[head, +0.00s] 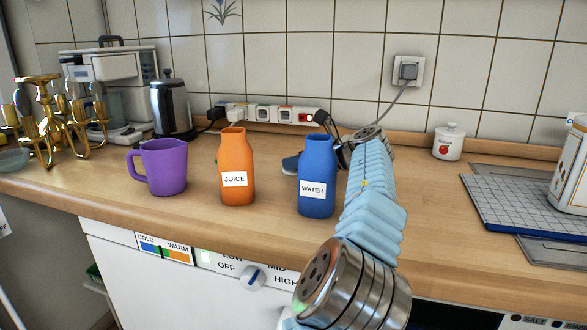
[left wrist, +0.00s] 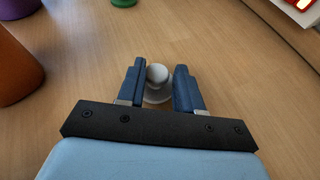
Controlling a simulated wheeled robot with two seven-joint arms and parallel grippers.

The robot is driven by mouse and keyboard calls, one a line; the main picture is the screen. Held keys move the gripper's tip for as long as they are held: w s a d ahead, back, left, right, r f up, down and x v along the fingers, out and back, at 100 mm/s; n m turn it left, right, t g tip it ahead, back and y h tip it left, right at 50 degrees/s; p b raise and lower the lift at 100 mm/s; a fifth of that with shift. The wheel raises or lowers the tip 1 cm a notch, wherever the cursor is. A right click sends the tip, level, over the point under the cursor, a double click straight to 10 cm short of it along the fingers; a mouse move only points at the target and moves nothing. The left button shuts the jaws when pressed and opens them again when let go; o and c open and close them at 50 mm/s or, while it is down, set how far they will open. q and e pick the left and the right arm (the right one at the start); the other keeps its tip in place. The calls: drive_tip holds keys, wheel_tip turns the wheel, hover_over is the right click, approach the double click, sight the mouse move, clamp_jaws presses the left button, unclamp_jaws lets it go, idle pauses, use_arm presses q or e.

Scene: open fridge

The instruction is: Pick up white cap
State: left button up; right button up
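The white cap (left wrist: 157,74) shows in the left wrist view as a small round knob over a wider pale base on the wooden counter. My left gripper (left wrist: 158,76) is open, with its two dark blue fingers on either side of the cap. A narrow gap shows between the knob and each finger; whether the base touches a finger is unclear. In the head view my left arm reaches over the counter and its gripper (head: 291,164) is mostly hidden behind the blue water bottle (head: 317,178). The cap cannot be made out there. My right gripper is not in view.
The orange juice bottle (head: 236,168) and purple jug (head: 163,167) stand left of the water bottle. A power strip (head: 275,114) lies along the wall. A small white lidded jar (head: 448,143) and a blue-edged board (head: 520,200) are to the right.

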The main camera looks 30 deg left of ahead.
use_arm(q)
clamp_jaws()
